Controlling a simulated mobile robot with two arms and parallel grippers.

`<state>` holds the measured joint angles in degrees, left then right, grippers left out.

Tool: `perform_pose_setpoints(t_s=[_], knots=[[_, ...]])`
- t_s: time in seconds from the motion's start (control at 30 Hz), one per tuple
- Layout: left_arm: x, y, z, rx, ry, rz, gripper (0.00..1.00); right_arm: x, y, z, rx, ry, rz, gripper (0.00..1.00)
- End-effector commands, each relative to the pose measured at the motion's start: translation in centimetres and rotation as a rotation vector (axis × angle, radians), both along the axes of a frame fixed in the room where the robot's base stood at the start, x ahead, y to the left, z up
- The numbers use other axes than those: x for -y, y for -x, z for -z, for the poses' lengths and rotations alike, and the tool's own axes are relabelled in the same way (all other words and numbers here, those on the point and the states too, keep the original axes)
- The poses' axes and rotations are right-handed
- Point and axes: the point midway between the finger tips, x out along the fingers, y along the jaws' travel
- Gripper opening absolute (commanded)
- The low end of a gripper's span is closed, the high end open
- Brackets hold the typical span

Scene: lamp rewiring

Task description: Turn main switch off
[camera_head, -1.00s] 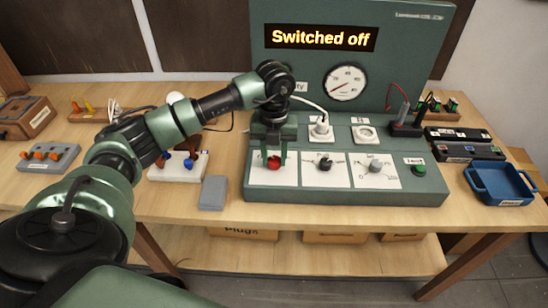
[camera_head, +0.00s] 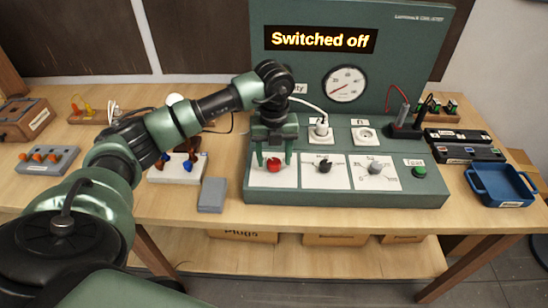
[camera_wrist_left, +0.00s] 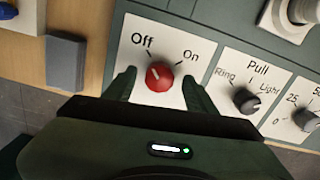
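The main switch is a red round knob (camera_head: 275,165) on a white plate at the left of the green test console (camera_head: 345,199). In the left wrist view the knob (camera_wrist_left: 159,76) has a white mark pointing toward "Off". The console display (camera_head: 320,39) reads "Switched off". My left gripper (camera_head: 274,162) is above the knob. In the left wrist view its two fingers (camera_wrist_left: 158,88) stand apart on either side of the knob, with gaps, so it is open and holds nothing. My right gripper is not in view.
Right of the knob are a black knob (camera_head: 324,166), a grey knob (camera_head: 376,168) and a green button (camera_head: 419,172). A grey block (camera_head: 212,195) lies left of the console. A blue tray (camera_head: 502,186) stands at the right. A white plug (camera_head: 321,128) sits in a socket behind.

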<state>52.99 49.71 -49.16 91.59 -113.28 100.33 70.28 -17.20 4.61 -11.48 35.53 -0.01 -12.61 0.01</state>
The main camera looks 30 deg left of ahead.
Motion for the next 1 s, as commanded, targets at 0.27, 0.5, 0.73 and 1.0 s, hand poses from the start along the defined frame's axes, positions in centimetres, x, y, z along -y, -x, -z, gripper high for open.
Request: perform_pose_setpoints(t_s=[0.27, 0.5, 0.73, 1.0], knots=[[0.1, 0.1, 0.2, -0.005, 0.0, 0.003, 0.55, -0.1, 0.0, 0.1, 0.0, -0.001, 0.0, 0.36], [0.0, 0.0, -2.5, 0.0, 0.0, 0.003, 0.55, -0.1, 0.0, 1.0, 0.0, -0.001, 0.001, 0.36], [0.1, 0.0, -6.2, -0.001, 0.001, 0.002, 0.55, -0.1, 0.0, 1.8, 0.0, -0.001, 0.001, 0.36], [0.1, 0.1, -7.7, -0.004, 0.0, 0.002, 0.55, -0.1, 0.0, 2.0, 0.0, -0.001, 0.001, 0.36]])
